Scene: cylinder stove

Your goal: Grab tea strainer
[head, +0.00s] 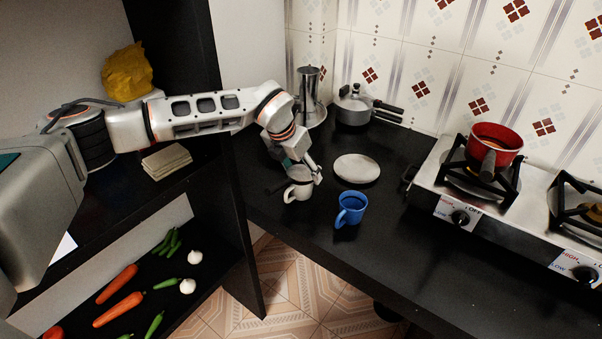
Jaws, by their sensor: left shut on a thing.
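My left gripper (312,172) reaches in from the left and is at the rim of a white mug (297,190) on the black counter. It is shut on a small dark thing at the mug's top, which looks like the tea strainer (279,186). The strainer is small and partly hidden by the gripper and mug, so I cannot tell whether it rests on the rim or is lifted off it. My right gripper is not in view.
A blue mug (350,209) and a round pale disc (357,168) are close on the right. A metal moka pot (309,97) and a pressure cooker (354,106) stand behind. A red saucepan (496,144) sits on the stove (433,170). The front counter is clear.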

